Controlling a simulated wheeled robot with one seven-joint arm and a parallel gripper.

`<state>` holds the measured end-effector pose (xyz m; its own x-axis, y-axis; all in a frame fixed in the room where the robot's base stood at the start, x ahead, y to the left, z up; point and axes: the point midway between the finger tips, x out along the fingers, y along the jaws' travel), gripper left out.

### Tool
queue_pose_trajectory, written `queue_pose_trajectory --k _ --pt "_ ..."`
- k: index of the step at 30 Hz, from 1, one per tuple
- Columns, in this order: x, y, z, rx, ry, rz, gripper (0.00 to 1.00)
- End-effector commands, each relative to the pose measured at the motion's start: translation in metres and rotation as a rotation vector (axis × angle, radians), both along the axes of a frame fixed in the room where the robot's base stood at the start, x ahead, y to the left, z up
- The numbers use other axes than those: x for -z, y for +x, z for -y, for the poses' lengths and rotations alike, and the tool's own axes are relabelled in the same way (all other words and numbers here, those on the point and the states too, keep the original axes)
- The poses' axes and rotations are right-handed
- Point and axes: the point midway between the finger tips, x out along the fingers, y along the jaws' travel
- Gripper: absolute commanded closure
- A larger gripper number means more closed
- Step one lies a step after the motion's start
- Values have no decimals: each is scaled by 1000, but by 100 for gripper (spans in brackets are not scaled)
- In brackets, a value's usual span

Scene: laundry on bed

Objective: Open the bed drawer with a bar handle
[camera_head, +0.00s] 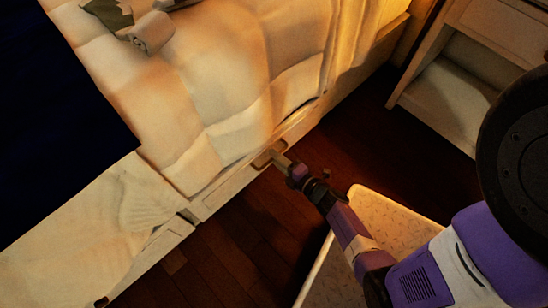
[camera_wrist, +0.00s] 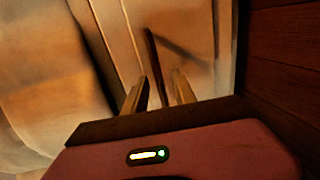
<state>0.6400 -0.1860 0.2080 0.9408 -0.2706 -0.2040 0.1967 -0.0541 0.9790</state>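The bed drawer (camera_head: 228,188) is a pale panel low in the side of the bed, under the overhanging quilt; it looks closed. Its bar handle (camera_head: 261,161) is at my gripper (camera_head: 277,161) in the head view. In the wrist view the handle (camera_wrist: 151,62) is a dark thin bar on the pale drawer front (camera_wrist: 190,25). My gripper (camera_wrist: 160,78) is open there, with one finger on each side of the bar's near end. I cannot tell whether a finger touches the bar.
Another drawer front (camera_head: 160,244) lies left along the bed. The quilt (camera_head: 180,110) hangs over the bed's side. A pale nightstand (camera_head: 460,90) stands at upper right.

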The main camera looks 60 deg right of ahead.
Motion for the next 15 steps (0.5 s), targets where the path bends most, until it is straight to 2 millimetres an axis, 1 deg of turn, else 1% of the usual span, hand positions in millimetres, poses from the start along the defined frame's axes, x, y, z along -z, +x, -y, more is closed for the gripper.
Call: queue_pose_trajectory --k 1,4,13,14,15 --pt "2 5 2 0 0 1 68" --pt "3 11 3 0 1 -1 68" --pt "3 13 4 0 1 -1 68" --pt "3 13 4 0 0 -1 72" --pt "3 13 4 0 0 -1 79"
